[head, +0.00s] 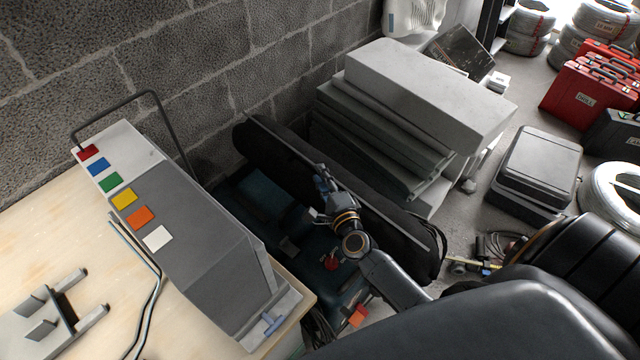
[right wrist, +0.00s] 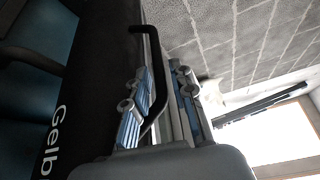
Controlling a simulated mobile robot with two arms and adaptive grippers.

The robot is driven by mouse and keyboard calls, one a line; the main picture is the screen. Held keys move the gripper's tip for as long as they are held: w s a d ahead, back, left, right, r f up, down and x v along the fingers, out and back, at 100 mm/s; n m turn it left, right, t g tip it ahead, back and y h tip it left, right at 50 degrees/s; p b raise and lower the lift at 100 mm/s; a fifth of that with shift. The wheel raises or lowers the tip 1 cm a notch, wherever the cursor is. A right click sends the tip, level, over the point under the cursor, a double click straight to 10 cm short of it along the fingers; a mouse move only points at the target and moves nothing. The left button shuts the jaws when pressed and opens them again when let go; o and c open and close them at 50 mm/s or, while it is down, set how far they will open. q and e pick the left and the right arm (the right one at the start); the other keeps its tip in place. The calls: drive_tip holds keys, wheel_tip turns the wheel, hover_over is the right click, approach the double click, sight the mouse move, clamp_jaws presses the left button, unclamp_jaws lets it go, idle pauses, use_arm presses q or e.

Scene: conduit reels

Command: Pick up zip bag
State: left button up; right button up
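A long black soft-looking bag (head: 275,150) leans along the block wall in the head view. It looks most like the zip bag, though I see no zip clearly. In the right wrist view, a black surface (right wrist: 95,75) with white lettering starting "Gelb" lies close beside the fingers. My right gripper (head: 322,186) is over the near side of the black bag in the head view. Its blue-padded fingers (right wrist: 160,105) show in the right wrist view.
A wooden bench (head: 50,225) with a grey sloped box (head: 195,235) stands at left. Dark teal cases (head: 255,200) sit below my right gripper. Stacked grey slabs (head: 420,90) stand behind the bag. A dark case (head: 540,165) and red cases (head: 585,95) are at right.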

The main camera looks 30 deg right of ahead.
drive_tip(key=shift+w+d+f, duration=0.15)
drive_tip(key=shift+w+f, duration=0.05)
drive_tip(key=shift+w, duration=0.9)
clamp_jaws()
drive_tip(key=shift+w+r, duration=0.1)
drive_tip(key=shift+r, duration=0.25)
use_arm(q)
drive_tip(key=shift+s+f, duration=0.2)
drive_tip(key=shift+s, duration=0.45)
